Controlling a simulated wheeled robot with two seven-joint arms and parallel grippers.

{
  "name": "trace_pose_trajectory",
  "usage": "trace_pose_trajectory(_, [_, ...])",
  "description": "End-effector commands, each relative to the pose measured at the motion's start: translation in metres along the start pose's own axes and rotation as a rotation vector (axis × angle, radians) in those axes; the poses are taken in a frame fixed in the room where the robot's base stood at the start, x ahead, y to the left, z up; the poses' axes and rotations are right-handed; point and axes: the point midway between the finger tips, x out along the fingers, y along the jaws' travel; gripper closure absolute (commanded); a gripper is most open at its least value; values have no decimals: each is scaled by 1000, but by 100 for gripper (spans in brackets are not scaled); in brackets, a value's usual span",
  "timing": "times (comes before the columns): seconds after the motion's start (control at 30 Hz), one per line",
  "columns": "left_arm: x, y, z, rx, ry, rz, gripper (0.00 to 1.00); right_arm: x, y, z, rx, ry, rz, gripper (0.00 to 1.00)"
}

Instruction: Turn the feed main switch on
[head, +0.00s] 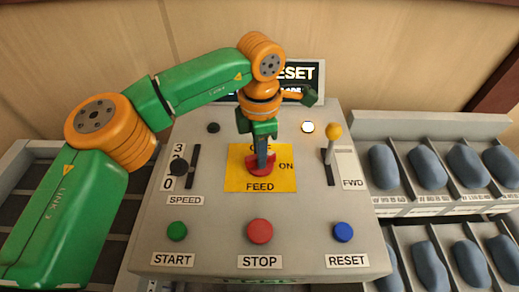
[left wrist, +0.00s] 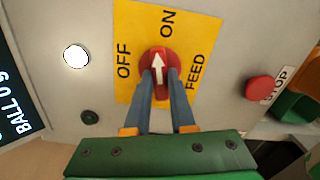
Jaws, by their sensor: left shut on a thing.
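The feed main switch is a red rotary knob (head: 270,165) on a yellow plate (head: 284,182) marked OFF, ON and FEED, in the middle of the grey panel. My left gripper (head: 262,158) reaches down onto it from above and hides part of the knob and the OFF label. In the left wrist view the two fingers (left wrist: 159,80) are shut on the knob's grip, one on each side. The white arrow on the knob (left wrist: 158,66) points toward the ON label, and OFF lies to its left there. My right gripper is not in view.
The panel also carries a speed slider (head: 179,167), a yellow-topped FWD lever (head: 334,132), and green START (head: 177,231), red STOP (head: 260,231) and blue RESET (head: 343,232) buttons. A lit white lamp (head: 308,127) is near the back. Racks of blue-grey pillows (head: 383,166) stand at right.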

Motion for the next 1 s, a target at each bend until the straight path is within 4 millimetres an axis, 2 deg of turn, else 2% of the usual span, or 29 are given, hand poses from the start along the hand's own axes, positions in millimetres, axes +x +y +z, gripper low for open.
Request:
trace_pose_trajectory(0.4, [-2,1,1,221,-6,4,100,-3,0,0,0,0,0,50])
trace_pose_trajectory(1.0, [-2,0,1,273,-5,4,100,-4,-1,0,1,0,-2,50])
